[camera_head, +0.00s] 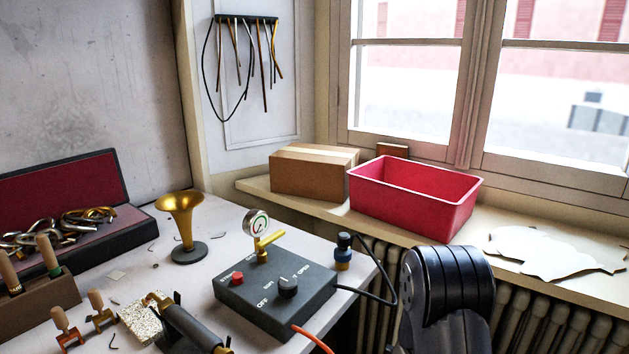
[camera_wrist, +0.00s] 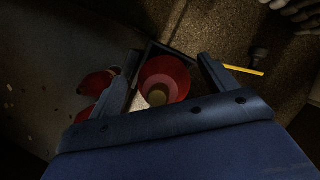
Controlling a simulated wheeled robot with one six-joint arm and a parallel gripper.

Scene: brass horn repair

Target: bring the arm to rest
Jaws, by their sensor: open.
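My gripper (camera_wrist: 168,58) shows in the wrist view with its two dark fingers spread apart. The gripper is open, and I see nothing held between the fingers. A red round thing (camera_wrist: 179,72) with a paler middle shows beyond the fingers, seemingly apart from them. In the head view a dark, rounded part of my arm (camera_head: 445,290) stands at the lower right, in front of the radiator. The gripper itself is outside the head view.
The workbench at left holds a grey control box (camera_head: 275,298) with a gauge, a brass horn (camera_head: 180,207) and an open case (camera_head: 108,232). A red bin (camera_head: 410,210) and a cardboard box (camera_head: 305,175) stand on the windowsill. A yellow stick (camera_wrist: 243,70) lies below in the wrist view.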

